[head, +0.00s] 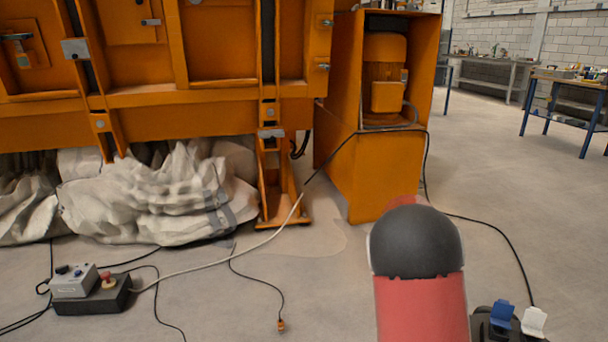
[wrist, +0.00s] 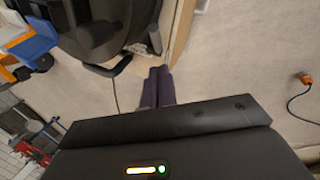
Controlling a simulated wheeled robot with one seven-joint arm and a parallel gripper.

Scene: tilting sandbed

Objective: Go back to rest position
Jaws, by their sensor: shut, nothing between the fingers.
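My gripper (wrist: 158,75) shows in the wrist view, its two dark fingers side by side and touching, with nothing between them. In the head view my red and dark grey arm rises at the bottom right, and the gripper itself cannot be made out there.
The orange machine (head: 210,105) fills the left and middle, with crumpled white fabric (head: 150,195) beneath it. A control box (head: 92,292) and cables lie on the floor (head: 320,285). Workbenches (head: 570,88) stand far right. An orange plug (wrist: 306,79) lies on the floor.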

